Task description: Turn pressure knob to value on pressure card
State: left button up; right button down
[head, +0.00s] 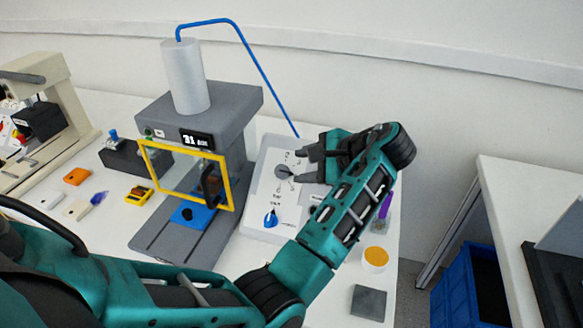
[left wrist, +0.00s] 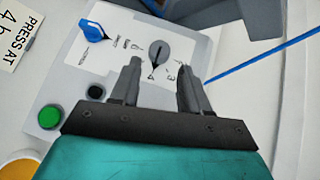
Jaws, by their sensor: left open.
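The pressure knob (head: 284,171) is a grey round dial on the pale control panel (head: 259,194) right of the press. In the left wrist view the grey knob (left wrist: 159,52) lies just beyond the fingertips, in line with the gap between them. Its dark pointer faces the gripper, near a printed 4; a 3 is also readable. My left gripper (head: 298,166) is open and empty; I cannot tell whether it touches the knob. The pressure card (left wrist: 14,36) is cut off at the left wrist view's edge and reads "PRESS AT 4 b". My right gripper is out of view.
A blue selector knob (left wrist: 92,30), a green button (left wrist: 50,117) and a dark button (left wrist: 96,91) share the panel. The grey press (head: 190,117) with a yellow-framed guard (head: 187,207) stands left. A blue hose (head: 259,72) runs down behind the panel.

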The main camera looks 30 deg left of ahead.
pick_arm(q)
jog(key=v, duration=0.6)
jog(key=shift+d+r, duration=0.2)
jog(key=shift+d, duration=0.05)
